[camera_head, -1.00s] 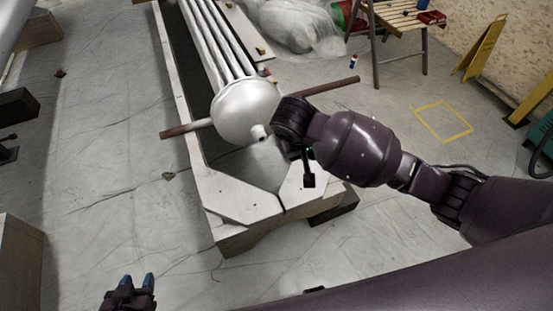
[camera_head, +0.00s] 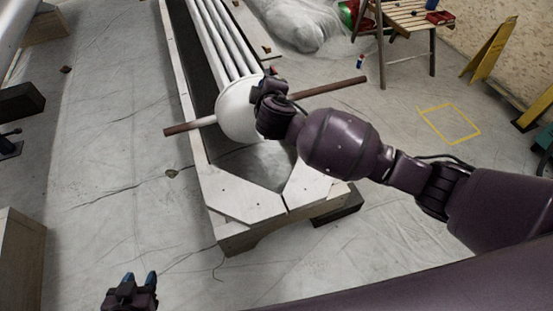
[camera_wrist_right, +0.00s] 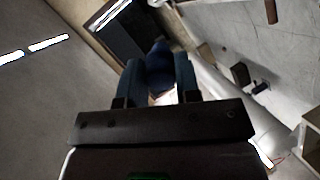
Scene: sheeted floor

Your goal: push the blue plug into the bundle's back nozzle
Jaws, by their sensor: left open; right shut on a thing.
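The white bundle of long tubes (camera_head: 222,38) lies in a wooden crate and ends in a rounded white cap (camera_head: 232,112). My right gripper, seen in the right wrist view (camera_wrist_right: 158,65), is shut on the blue plug (camera_wrist_right: 158,58), which sits between its two fingers. In the head view my right wrist is in front of the right side of the cap. It hides the back nozzle, the plug and the right fingertips, so I cannot tell whether plug and nozzle touch. My left gripper (camera_head: 138,280) is open and empty at the bottom left, away from the bundle.
A brown rod (camera_head: 330,88) sticks out on both sides of the cap. The crate's angled front boards (camera_head: 240,198) lie below my right wrist. A wooden chair (camera_head: 408,22) and a yellow sign (camera_head: 488,48) stand at upper right. The floor left of the crate is mostly clear.

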